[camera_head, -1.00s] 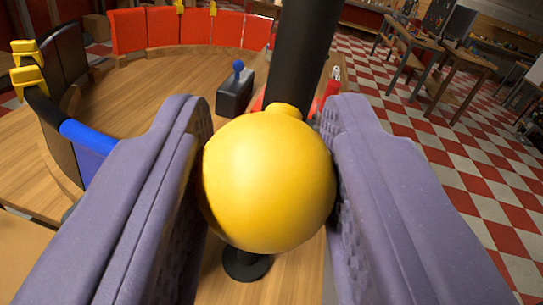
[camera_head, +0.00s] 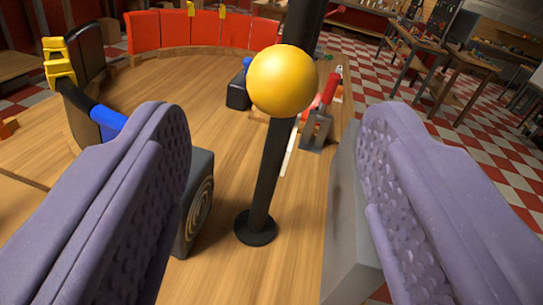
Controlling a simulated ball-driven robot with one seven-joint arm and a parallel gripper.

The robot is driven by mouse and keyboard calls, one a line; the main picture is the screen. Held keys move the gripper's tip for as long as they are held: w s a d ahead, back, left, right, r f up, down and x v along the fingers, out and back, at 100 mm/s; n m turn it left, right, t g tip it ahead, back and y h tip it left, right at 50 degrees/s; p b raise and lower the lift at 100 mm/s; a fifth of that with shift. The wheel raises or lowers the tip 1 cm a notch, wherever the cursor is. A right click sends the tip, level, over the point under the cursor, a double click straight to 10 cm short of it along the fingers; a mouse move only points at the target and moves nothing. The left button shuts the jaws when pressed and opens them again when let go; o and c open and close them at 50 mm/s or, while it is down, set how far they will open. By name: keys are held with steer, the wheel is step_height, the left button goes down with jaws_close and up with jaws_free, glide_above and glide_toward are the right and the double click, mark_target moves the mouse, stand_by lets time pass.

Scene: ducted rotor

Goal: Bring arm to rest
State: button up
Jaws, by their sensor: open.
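My gripper (camera_head: 270,190) is open, with its two purple padded fingers spread wide at the left and right of the picture. Nothing is between the pads. A yellow ball (camera_head: 283,80) sits on top of a slim black post (camera_head: 268,180) with a round black foot on the wooden table (camera_head: 180,85). The ball stands beyond the fingertips, apart from both fingers. The post stands upright with a slight lean in the picture.
A grey block with a ringed face (camera_head: 198,205) is partly hidden behind the left finger. A grey panel (camera_head: 345,230) lies by the right finger. A red-handled device (camera_head: 318,120), a dark box (camera_head: 238,92), a thick black column (camera_head: 303,25) and red curved panels (camera_head: 200,30) stand farther back.

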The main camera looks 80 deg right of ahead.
steer(key=shift+a, duration=0.15)
steer(key=w+d+r+t+y+b, duration=0.3)
steer(key=w+r+t, duration=0.45)
steer(key=r, duration=0.45)
step_height(320, 180, up, 22)
steer(key=w+d+n+t+y+b, duration=0.1)
steer(key=d+n+t+y+b, duration=0.1)
steer(key=n+t+y+b, duration=0.55)
steer(key=s+d+r+n+g+y+b, duration=0.1)
steer(key=s+d+r+n+y, duration=0.2)
steer(key=s+y, duration=0.35)
steer(key=s+d+r+n+y+b, duration=0.1)
steer(key=s+d+r+n+y, duration=0.25)
steer(key=s, duration=0.55)
steer(key=s+d+f+m+g+h+b, duration=0.1)
steer(key=s+d+f+g, duration=0.1)
steer(key=s+d, duration=0.2)
steer(key=s+d+f+g+h+b, duration=0.1)
steer(key=s+d+f+g+h, duration=0.1)
steer(key=s, duration=0.7)
steer(key=shift+d+f+m, duration=0.4)
steer(key=shift+d+f, duration=0.15)
steer(key=shift+d, duration=0.35)
steer(key=shift+w, duration=0.1)
